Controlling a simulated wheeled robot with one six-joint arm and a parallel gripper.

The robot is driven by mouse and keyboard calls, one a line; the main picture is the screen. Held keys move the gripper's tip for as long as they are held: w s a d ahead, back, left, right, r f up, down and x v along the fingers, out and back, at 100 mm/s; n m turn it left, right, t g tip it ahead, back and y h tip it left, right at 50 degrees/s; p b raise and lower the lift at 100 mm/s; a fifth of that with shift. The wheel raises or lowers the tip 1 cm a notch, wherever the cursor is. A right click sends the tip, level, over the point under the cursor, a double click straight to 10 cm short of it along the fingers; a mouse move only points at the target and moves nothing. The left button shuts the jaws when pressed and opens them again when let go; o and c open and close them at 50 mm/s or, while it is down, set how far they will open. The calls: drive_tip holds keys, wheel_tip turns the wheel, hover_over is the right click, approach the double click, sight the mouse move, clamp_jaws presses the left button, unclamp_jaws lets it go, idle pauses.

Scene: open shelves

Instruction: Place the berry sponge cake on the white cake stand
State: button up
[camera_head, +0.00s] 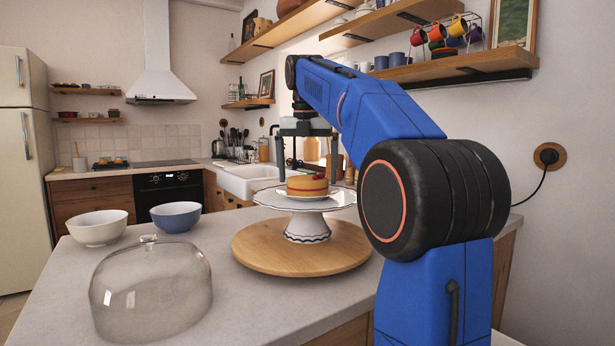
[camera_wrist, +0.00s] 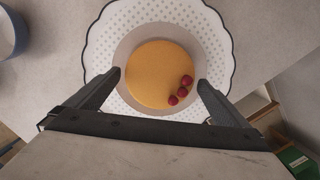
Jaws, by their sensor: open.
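The berry sponge cake (camera_head: 307,187) is a small round yellow cake with red berries on top. It sits upright on a pale disc or small plate (camera_wrist: 125,52) on the white cake stand (camera_head: 306,228). In the wrist view the cake (camera_wrist: 155,72) is inside the stand's scalloped, dotted rim (camera_wrist: 98,45), near its middle. My gripper (camera_head: 307,178) is open above the stand, with its fingers at either side of the cake. In the wrist view the fingertips (camera_wrist: 159,82) appear slightly apart from the cake. Their exact height over the plate is unclear.
The stand is on a round wooden board (camera_head: 262,250) on the counter. A glass dome (camera_head: 150,290) stands at the front left. A white bowl (camera_head: 98,230) and a blue bowl (camera_head: 176,218) are behind it. Wall shelves (camera_head: 450,68) hang above my arm.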

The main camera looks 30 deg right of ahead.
sight(307, 179)
drive_tip(key=r, duration=0.6)
drive_tip(key=shift+s+a+r, duration=0.25)
drive_tip(key=shift+s+a, duration=0.05)
drive_tip(key=shift+s, duration=0.05)
